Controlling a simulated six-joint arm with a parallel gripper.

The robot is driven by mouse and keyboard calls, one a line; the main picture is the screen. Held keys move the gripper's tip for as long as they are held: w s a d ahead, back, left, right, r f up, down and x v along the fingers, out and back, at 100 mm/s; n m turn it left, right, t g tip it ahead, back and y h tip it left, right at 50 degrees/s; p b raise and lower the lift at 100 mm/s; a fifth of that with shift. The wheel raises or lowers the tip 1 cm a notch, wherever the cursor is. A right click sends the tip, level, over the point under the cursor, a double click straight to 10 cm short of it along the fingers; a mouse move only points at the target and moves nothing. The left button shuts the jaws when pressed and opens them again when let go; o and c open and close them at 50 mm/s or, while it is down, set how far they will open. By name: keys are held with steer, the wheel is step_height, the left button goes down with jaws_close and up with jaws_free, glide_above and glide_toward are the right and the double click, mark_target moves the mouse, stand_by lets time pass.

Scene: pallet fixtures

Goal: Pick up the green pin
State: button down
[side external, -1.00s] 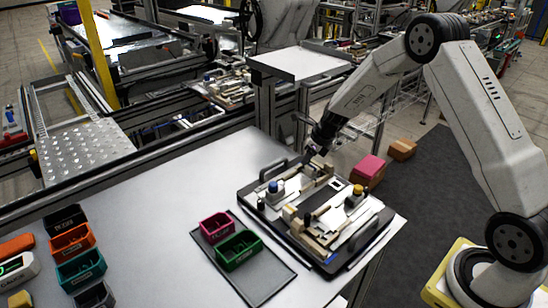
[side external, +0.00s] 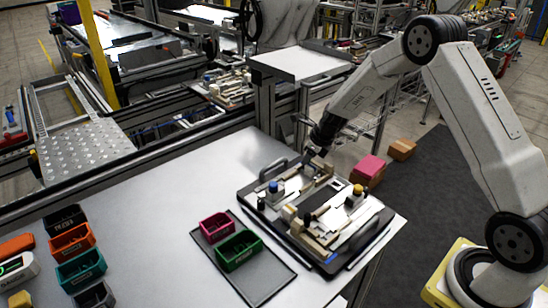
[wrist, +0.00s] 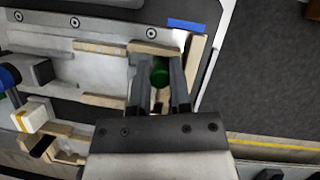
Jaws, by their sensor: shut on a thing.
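The green pin (wrist: 160,72) shows in the wrist view as a dark green round end between the two fingers of my gripper (wrist: 160,92). My gripper is shut on it, with a finger on each side. In the side view my gripper (side external: 316,150) is low over the far edge of the pallet fixture (side external: 382,232), near its back corner. The pin is too small and hidden to make out in the side view. I cannot tell whether the pin is clear of the fixture.
The fixture carries wooden blocks, a blue-topped post (side external: 273,187) and a yellow-topped post (side external: 357,190). A pink bin (side external: 215,226) and a green bin (side external: 238,250) stand on a dark tray (side external: 262,288) to the left. Several more bins stand at the far left. The table between is clear.

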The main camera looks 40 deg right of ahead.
steer(key=shift+r, duration=0.15)
step_height(320, 180, up, 10)
steer(key=shift+f, duration=0.1)
stand_by(0.6)
steer(key=shift+a, duration=0.1)
steer(key=a, duration=0.2)
steer(key=shift+a+f, duration=0.1)
steer(key=shift+a, duration=0.2)
stand_by(0.4)
steer(key=shift+f, duration=3.75)
steer(key=shift+f, duration=1)
